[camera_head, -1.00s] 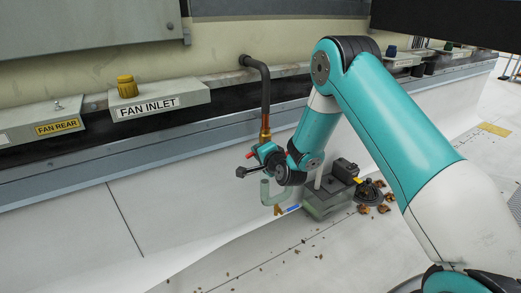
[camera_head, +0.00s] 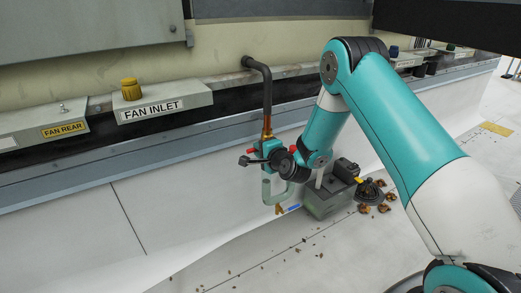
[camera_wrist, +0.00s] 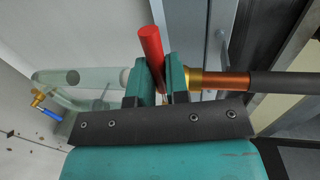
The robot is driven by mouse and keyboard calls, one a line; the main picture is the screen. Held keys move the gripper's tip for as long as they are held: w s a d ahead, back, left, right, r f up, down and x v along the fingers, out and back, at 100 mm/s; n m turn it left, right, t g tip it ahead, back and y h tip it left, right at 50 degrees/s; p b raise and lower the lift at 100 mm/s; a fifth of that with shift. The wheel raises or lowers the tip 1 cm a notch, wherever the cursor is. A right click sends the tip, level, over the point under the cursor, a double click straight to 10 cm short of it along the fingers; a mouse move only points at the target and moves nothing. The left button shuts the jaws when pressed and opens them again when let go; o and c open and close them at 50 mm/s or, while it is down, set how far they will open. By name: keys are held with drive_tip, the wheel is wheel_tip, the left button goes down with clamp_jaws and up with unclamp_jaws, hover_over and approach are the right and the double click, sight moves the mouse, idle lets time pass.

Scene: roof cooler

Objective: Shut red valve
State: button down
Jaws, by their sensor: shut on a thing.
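The red valve handle (camera_wrist: 151,46) sticks up between the two jaws of my gripper (camera_wrist: 160,75) in the wrist view. My gripper is shut on it. The handle stands roughly across the pipe line, leaning a little. In the head view, a bit of the red handle (camera_head: 253,151) shows beside my gripper (camera_head: 262,148), just below the copper end of the pipe (camera_head: 267,130). The valve body is mostly hidden behind the jaws.
A dark pipe (camera_head: 266,88) comes down from the wall. A pale clear tube (camera_head: 267,190) with a small brass, blue-handled tap (camera_wrist: 53,113) hangs below the valve. A grey-green box (camera_head: 325,203) stands on the floor, beside brown leaves. The FAN INLET box (camera_head: 185,99) is at left.

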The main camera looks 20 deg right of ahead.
drive_tip(key=c, duration=1.1)
unclamp_jaws()
drive_tip(key=shift+d, duration=0.1)
drive_tip(key=b+v, duration=1.7)
drive_tip(key=b, duration=0.3)
drive_tip(key=shift+s, duration=0.25)
drive_tip(key=shift+r, duration=0.1)
